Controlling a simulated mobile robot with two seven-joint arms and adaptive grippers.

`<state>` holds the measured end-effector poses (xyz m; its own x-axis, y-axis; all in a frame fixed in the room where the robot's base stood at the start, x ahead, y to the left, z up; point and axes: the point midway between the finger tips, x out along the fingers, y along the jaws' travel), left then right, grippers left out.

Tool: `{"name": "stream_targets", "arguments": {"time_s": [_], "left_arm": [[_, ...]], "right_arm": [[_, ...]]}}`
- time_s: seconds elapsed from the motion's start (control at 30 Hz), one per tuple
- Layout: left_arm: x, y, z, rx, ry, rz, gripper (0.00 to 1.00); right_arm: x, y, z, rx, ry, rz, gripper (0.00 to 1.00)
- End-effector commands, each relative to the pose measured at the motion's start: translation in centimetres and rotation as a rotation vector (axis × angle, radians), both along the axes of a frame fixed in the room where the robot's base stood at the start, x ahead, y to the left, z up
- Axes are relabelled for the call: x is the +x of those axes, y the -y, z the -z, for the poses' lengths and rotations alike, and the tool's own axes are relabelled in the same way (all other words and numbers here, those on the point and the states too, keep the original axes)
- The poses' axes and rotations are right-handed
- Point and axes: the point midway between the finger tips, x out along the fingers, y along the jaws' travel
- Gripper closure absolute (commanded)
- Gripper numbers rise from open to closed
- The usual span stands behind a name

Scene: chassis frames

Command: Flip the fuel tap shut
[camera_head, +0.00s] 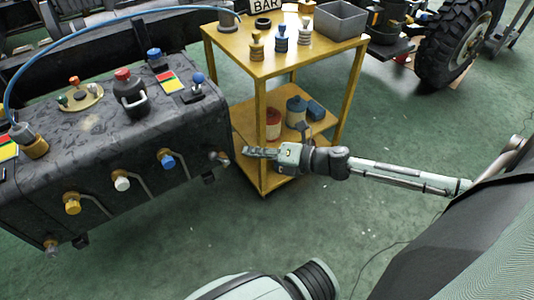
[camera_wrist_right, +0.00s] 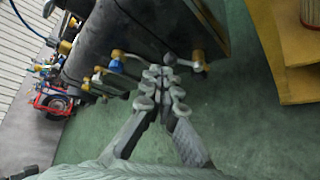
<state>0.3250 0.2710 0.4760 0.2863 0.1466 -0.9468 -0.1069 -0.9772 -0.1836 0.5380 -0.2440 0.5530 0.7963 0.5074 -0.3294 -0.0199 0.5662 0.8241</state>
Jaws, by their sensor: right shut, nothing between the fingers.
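The dark box (camera_head: 115,125) at the left has a row of taps on its front face: one yellow-capped (camera_head: 72,203), one white-capped (camera_head: 122,183) and one blue-capped (camera_head: 168,161), each beside a bent grey pipe or lever. A brass fitting (camera_head: 220,158) sits at the box's right end. Which one is the fuel tap I cannot tell. My right gripper (camera_head: 248,152) is shut and empty, just right of that fitting. In the right wrist view the fingertips (camera_wrist_right: 163,76) lie between the blue-capped tap (camera_wrist_right: 117,62) and the brass fitting (camera_wrist_right: 198,60); contact is unclear. My left gripper is not in view.
A yellow two-shelf trolley (camera_head: 245,60) stands behind my right gripper, with a grey bin (camera_head: 340,20) on top and cans below. The box top carries a red-capped black container (camera_head: 128,95) and several coloured knobs. Green floor (camera_head: 210,235) is free in front.

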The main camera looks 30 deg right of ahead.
Motion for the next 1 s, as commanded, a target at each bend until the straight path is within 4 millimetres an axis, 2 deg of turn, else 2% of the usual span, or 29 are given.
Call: {"name": "stream_targets", "arguments": {"time_s": [0.1, 0.3, 1.0], "left_arm": [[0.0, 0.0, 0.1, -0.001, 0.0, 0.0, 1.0], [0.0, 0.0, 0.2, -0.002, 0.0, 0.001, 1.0], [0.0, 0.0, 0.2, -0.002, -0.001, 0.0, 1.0]], "right_arm": [[-1.9, 0.7, -0.9, 0.0, -0.004, -0.001, 1.0], [-3.3, 1.5, -1.8, 0.0, -0.001, 0.001, 1.0], [-3.4, 1.7, -2.1, 0.019, -0.006, 0.025, 1.0]]}}
